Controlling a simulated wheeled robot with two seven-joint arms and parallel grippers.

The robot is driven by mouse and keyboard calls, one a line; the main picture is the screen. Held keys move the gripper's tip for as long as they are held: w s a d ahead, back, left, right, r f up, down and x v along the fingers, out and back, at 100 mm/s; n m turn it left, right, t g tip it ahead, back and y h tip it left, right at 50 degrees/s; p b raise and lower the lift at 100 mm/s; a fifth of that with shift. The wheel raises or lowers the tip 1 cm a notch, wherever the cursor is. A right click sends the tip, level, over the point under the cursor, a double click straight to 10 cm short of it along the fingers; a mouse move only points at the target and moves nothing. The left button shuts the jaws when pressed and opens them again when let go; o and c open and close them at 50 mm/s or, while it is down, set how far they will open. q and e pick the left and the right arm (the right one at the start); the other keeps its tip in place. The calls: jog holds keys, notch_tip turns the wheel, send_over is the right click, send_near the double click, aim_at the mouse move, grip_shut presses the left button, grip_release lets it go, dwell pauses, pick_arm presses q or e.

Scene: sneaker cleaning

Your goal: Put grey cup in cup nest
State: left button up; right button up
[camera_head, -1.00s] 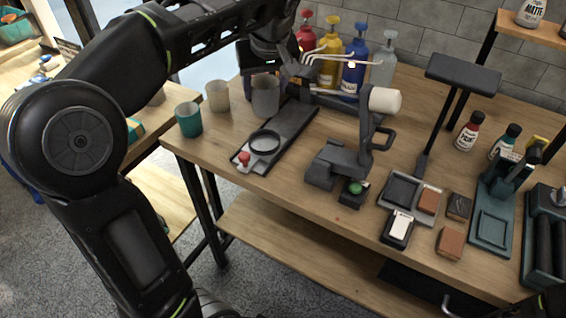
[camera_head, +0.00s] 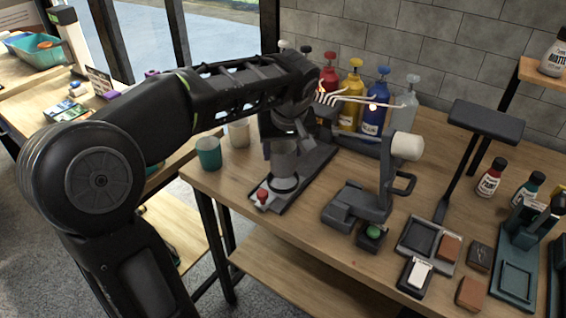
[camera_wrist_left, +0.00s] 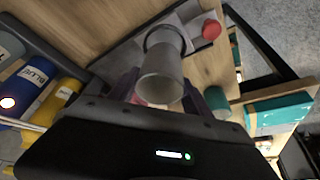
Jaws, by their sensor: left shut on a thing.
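The grey cup (camera_head: 284,163) is upright between the fingers of my left gripper (camera_head: 283,143), which is shut on it. The cup's base is at the dark ring of the cup nest (camera_head: 285,186), on the long dark plate beside a red knob (camera_head: 262,195). In the left wrist view the grey cup (camera_wrist_left: 160,78) lies between my left fingers, its far end lined up with the ring (camera_wrist_left: 164,36). I cannot tell whether the base is seated in the ring or just above it. My right gripper is out of view.
A teal cup (camera_head: 208,153) and a beige cup (camera_head: 239,134) stand left of the nest. Several pump bottles, including a blue one (camera_head: 375,108), stand behind. A dark stand with a white roller (camera_head: 407,146) is to the right.

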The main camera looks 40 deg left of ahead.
aim_at(283, 161)
pick_arm(q)
jog(key=shift+f, duration=1.8)
jog(key=shift+f, duration=0.2)
jog(key=o, duration=1.3)
jog(key=shift+r, duration=0.1)
jog(key=shift+r, duration=0.2)
jog(key=v, duration=1.1)
jog(key=shift+s+r, duration=0.1)
jog(key=shift+r, duration=0.3)
